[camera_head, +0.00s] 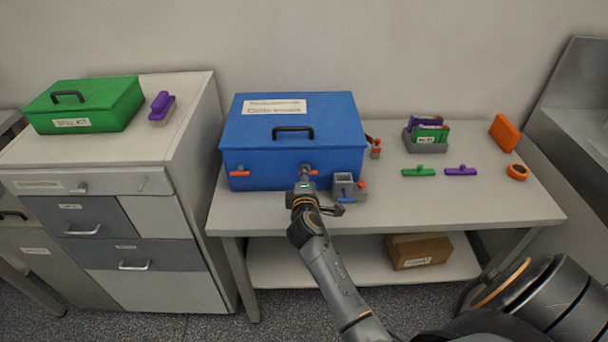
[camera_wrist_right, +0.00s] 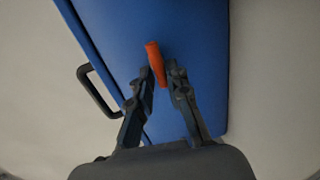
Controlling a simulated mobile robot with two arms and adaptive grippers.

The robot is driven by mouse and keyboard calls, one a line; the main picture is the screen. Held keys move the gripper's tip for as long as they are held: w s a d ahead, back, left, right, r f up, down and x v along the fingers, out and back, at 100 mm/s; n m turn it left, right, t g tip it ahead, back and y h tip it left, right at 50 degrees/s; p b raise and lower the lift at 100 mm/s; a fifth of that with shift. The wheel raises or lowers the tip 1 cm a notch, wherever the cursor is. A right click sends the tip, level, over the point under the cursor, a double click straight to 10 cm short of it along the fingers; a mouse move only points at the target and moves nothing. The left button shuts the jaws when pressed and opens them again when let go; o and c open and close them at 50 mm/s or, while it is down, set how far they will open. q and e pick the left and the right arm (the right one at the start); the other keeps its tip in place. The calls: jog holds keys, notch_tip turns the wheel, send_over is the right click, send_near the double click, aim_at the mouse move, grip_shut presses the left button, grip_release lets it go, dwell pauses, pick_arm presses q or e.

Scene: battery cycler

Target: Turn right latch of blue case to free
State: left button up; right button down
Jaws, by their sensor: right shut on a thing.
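The blue case (camera_head: 262,159) stands closed on the table, with a black handle (camera_head: 292,131) on its lid. Its left latch (camera_head: 239,172) is orange-red and lies level on the front face. The right latch (camera_head: 312,172) is the same colour, partly hidden by my right gripper (camera_head: 306,175). In the right wrist view my right gripper (camera_wrist_right: 164,88) is shut on the right latch (camera_wrist_right: 156,64), whose orange end sticks out between the fingertips. The blue front (camera_wrist_right: 190,40) fills the area behind it. My left gripper is not in view.
A grey holder (camera_head: 345,184) with small tools stands close to the right of my right gripper. The table front right is clear.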

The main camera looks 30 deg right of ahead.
jog(key=shift+s+f, duration=0.1)
jog(key=shift+f, duration=0.25)
jog(key=c, duration=1.4)
grip_release()
jog(key=v, duration=1.1)
jog(key=shift+s+a+r, duration=0.2)
jog(key=shift+s, duration=0.1)
